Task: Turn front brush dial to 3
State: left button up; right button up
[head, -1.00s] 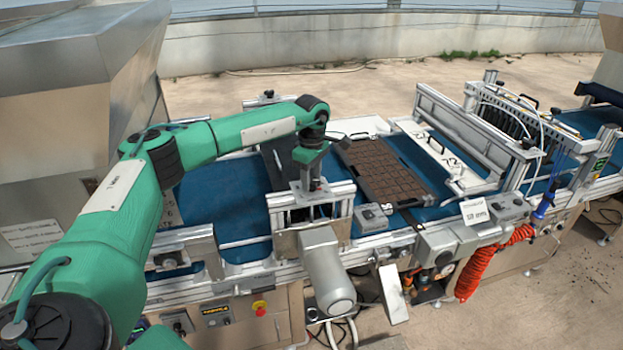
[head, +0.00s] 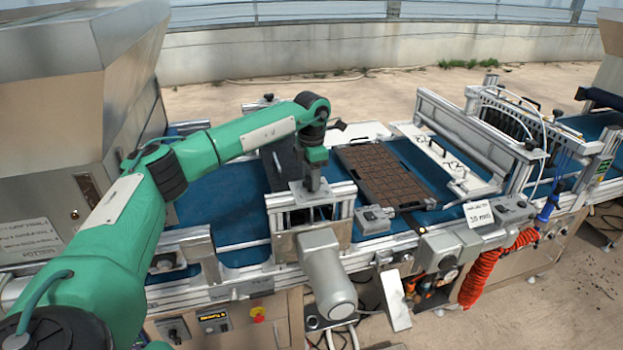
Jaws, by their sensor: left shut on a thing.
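My left gripper (head: 312,187) points straight down onto the top of the brush unit (head: 283,203), a metal frame across the blue conveyor with a grey cylindrical motor (head: 326,272) on its near side. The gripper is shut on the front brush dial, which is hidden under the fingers. I cannot read the dial's number or mark from here. My right gripper is not in view.
A dark seed tray (head: 385,175) lies on the blue belt (head: 222,195) right of the brush unit. A grey switch box (head: 373,219) sits beside it. A white sign (head: 478,213) and an orange coiled hose (head: 480,283) are further right. A steel hopper (head: 75,75) stands at the left.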

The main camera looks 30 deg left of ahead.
pick_arm(q)
jog(key=n+b, duration=0.1)
jog(key=n, duration=0.4)
jog(key=shift+n, duration=0.3)
jog(key=n, duration=0.4)
jog(key=shift+n, duration=0.7)
jog(key=o, duration=1)
notch_tip(320, 180, up, 14)
jog(key=b, duration=0.3)
jog(key=shift+b, duration=0.4)
